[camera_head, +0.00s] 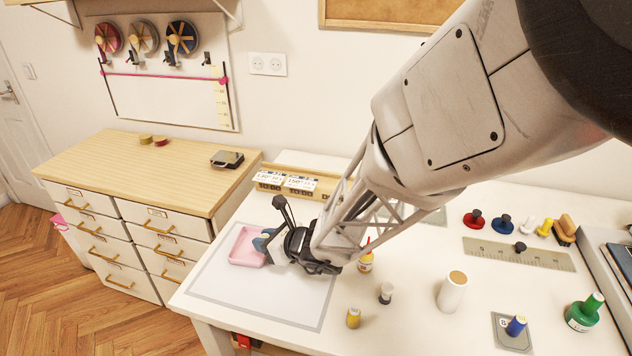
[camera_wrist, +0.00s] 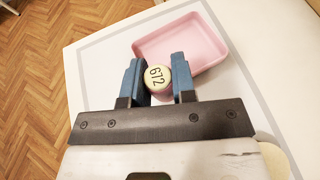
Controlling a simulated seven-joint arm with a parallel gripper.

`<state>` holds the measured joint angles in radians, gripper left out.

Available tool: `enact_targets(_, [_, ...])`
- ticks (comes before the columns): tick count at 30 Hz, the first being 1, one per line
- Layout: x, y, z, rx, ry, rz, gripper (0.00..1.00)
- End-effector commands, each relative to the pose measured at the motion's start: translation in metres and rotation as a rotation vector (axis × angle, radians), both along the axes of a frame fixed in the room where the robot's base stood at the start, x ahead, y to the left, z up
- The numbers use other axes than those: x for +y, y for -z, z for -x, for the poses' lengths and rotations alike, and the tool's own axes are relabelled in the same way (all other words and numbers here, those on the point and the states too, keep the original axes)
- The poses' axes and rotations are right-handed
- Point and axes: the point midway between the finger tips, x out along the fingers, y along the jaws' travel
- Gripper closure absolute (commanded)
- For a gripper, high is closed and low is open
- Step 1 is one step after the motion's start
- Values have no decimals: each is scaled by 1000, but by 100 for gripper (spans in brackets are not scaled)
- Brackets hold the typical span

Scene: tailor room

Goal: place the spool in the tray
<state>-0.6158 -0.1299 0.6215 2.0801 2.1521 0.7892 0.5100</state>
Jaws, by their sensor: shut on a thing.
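The pink tray (camera_head: 243,248) lies on a pale grey-bordered mat at the left of the white table. It also shows in the wrist view (camera_wrist: 182,40), with its floor bare where I can see it. My gripper (camera_wrist: 157,80) is shut on the spool (camera_wrist: 158,78), a thing with a round cream top marked 612, held between the blue fingers. In the wrist view the spool overlaps the tray's near left edge; its height above the tray I cannot tell. In the head view my gripper (camera_head: 264,243) is at the tray's right side and hides the spool.
A small yellow-capped item (camera_head: 353,318), a grey-topped one (camera_head: 386,293) and a white cylinder (camera_head: 453,292) stand to the right. Farther right are a ruler (camera_head: 520,254) and a green bottle (camera_head: 584,314). Card boxes (camera_head: 297,184) stand behind. The mat's front (camera_head: 270,300) is clear.

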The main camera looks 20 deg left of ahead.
Motion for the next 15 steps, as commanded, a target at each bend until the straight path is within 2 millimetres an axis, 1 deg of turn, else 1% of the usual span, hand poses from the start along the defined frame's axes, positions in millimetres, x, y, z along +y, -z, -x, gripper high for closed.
enact_targets(1, [5, 1, -5, 0, 0, 0, 97])
enact_targets(6, [19, 2, -20, -1, 0, 0, 97])
enact_targets(10, [25, 3, -26, -1, 0, 0, 97])
enact_targets(15, [27, 4, -29, -1, 0, 0, 97])
